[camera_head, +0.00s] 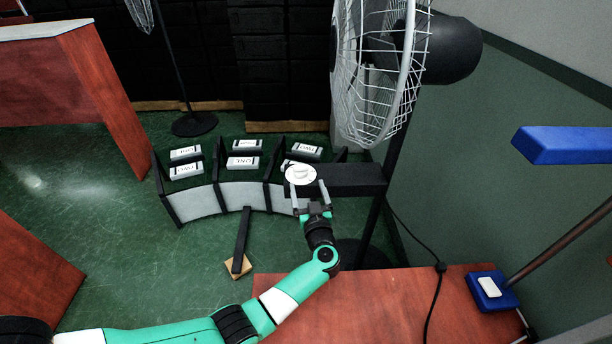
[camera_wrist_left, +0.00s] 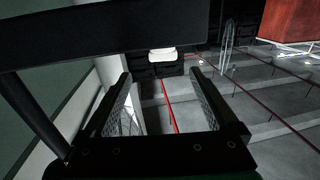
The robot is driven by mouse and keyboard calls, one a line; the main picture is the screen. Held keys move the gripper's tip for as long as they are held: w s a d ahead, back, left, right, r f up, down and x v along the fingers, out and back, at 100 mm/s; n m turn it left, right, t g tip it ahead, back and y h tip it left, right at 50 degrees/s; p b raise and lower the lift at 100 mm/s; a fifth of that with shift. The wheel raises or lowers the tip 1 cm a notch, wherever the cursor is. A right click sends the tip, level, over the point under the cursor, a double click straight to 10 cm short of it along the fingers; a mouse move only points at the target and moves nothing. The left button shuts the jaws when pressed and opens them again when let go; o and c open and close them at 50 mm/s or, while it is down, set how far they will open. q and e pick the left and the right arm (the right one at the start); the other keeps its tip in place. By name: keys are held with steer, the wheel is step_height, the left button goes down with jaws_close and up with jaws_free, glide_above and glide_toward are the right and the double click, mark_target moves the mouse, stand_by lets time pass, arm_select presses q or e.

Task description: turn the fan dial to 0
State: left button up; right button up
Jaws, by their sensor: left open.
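The fan dial (camera_head: 300,174) is a round white disc with a raised white knob, at the left end of a black box (camera_head: 350,179) on the fan's stand. My left gripper (camera_head: 308,187) is open just below the dial, one finger toward each side of it. In the left wrist view, a white knob (camera_wrist_left: 162,54) shows between and beyond the tips of my open left gripper (camera_wrist_left: 160,75), under a dark bar. I cannot tell whether the fingers touch it. The dial's markings are too small to read. My right gripper is not in view.
The white caged fan (camera_head: 375,70) stands above the box. A curved rack (camera_head: 230,197) with several white labelled boxes lies to the left. A red-brown table (camera_head: 370,310) is in front, with a black cable and a blue base (camera_head: 488,300) on it. Green floor is clear at left.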

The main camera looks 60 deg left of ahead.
mark_target(301, 169)
arm_select(q)
steer(key=b+x, duration=0.1)
steer(key=x, duration=0.1)
steer(key=b+x, duration=0.1)
steer(key=x, duration=0.1)
steer(key=b+x, duration=0.2)
steer(key=x, duration=0.1)
steer(key=shift+s+a+f, duration=0.2)
steer(key=shift+s+f, duration=0.05)
steer(key=shift+w+a, duration=0.2)
steer(key=shift+a, duration=0.1)
steer(key=shift+a+r, duration=0.2)
steer(key=c, duration=1.4)
steer(key=shift+o, duration=0.2)
steer(key=shift+w+d+f+n+g+b, duration=0.1)
steer(key=shift+f+n+g+b, duration=0.2)
steer(key=shift+b, duration=0.35)
steer(key=shift+r+g, duration=0.1)
steer(key=shift+g, duration=0.3)
steer(key=shift+r+n+g+y+b, duration=0.15)
steer(key=shift+n+g+y+b, duration=0.15)
steer(key=shift+n, duration=0.1)
steer(key=o, duration=1.4)
steer(key=shift+c, duration=0.2)
